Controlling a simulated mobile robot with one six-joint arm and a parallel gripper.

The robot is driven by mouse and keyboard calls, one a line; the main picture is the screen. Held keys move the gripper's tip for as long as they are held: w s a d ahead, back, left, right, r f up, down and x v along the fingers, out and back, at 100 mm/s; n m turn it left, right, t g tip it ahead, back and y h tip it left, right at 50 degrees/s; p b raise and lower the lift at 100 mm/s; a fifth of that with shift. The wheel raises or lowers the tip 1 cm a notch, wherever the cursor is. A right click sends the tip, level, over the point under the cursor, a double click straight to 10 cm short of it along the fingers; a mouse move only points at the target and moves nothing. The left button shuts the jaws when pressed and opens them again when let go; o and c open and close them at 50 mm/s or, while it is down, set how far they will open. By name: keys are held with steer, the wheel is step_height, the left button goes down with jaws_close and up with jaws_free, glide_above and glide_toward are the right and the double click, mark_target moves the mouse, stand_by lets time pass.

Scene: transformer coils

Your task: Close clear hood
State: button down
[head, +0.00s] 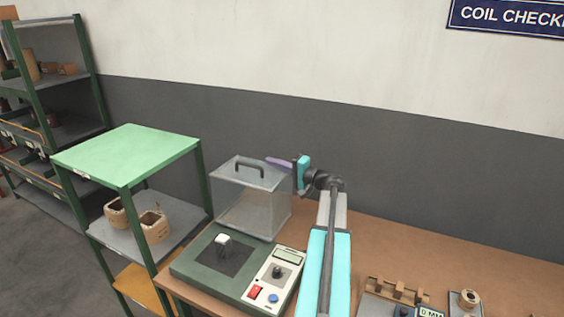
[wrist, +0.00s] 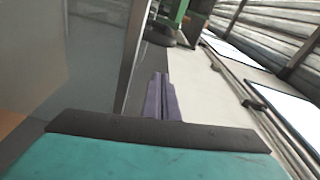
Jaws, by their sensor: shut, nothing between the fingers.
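The clear hood (head: 252,205) stands up at the back of a green test unit (head: 200,262), so the unit's front deck is uncovered. A dark handle (head: 249,167) is on the hood's upper face. My gripper (head: 279,163) is shut and empty, its purple fingers at the hood's upper right rear edge. In the wrist view my closed fingers (wrist: 161,98) point along a pale edge of the hood (wrist: 134,60), with its see-through panel on the left. I cannot tell whether the fingers touch the hood.
The unit's deck holds a small white-topped block (head: 222,240) and a control panel (head: 272,280). A green-topped shelf (head: 130,148) stands close on the left. Wooden holders (head: 395,290) and a coil (head: 469,298) are at the right front. The brown bench (head: 430,255) behind them is clear.

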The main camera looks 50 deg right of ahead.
mark_target(270, 177)
steer(key=shift+w+a, duration=0.2)
steer(key=shift+s+a+f+p, duration=0.1)
steer(key=shift+s+a+p, duration=0.2)
steer(key=shift+a, duration=0.25)
steer(key=shift+s+a+f+p, duration=0.1)
steer(key=shift+s+a+p, duration=0.15)
steer(key=shift+a+p, duration=0.25)
steer(key=shift+s+a+f+p, duration=0.1)
steer(key=shift+s+a+p, duration=0.2)
steer(key=shift+a, duration=0.3)
steer(key=shift+w, duration=0.1)
steer(key=shift+d, duration=0.55)
steer(key=shift+a, duration=0.5)
steer(key=shift+s+a+b, duration=0.25)
steer(key=shift+a+b, duration=0.05)
steer(key=shift+b, duration=0.4)
